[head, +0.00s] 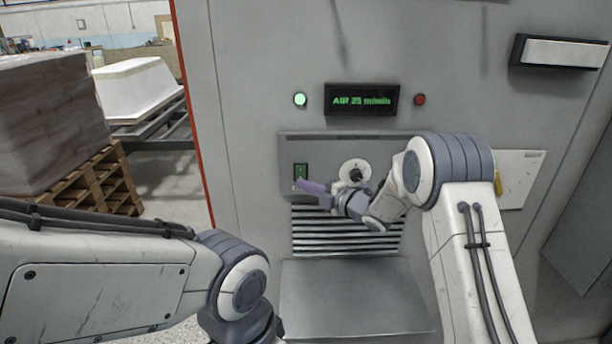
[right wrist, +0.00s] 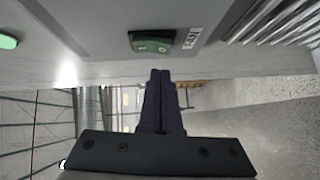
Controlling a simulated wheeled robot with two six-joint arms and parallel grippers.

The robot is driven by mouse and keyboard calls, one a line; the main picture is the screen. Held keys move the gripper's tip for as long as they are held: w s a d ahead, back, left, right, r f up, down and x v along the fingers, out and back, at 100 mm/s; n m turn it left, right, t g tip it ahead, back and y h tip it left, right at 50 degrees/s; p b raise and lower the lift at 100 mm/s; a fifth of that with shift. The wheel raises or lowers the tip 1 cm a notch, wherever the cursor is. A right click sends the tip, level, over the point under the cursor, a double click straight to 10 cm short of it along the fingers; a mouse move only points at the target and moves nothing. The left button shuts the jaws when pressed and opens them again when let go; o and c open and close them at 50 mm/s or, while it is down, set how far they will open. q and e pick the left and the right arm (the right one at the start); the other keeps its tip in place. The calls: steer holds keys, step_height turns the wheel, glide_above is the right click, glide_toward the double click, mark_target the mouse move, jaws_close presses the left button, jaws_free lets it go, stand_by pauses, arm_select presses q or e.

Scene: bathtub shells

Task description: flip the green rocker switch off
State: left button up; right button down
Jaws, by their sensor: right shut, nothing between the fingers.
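The green rocker switch (head: 300,172) sits in a dark frame on the grey control panel, left of a round knob. It also shows in the right wrist view (right wrist: 152,42), near the top middle, beside a small printed label. My right gripper (head: 302,185) is shut and empty. Its fingertips are at the lower edge of the switch in the head view. In the right wrist view the closed fingers (right wrist: 160,75) point at the panel just below the switch in the picture; whether they touch it I cannot tell. My left gripper is out of view; only its arm shows at lower left.
A round knob (head: 354,172) is right of the switch, partly behind my right gripper. Vent slats (head: 320,240) and a sloping shelf (head: 350,300) lie below. A lit display (head: 361,100) sits above, between a green lamp (head: 300,100) and a red one (head: 420,100).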

steer(key=shift+w+f+p, duration=0.15)
steer(key=shift+w+p, duration=0.2)
steer(key=shift+w, duration=0.7)
steer(key=s+d+f+b, duration=0.1)
steer(key=s+d+b, duration=0.6)
steer(key=s+b, duration=0.2)
steer(key=shift+s+f+t+y+b, duration=0.3)
steer(key=shift+s+f, duration=0.1)
steer(key=shift+s, duration=0.4)
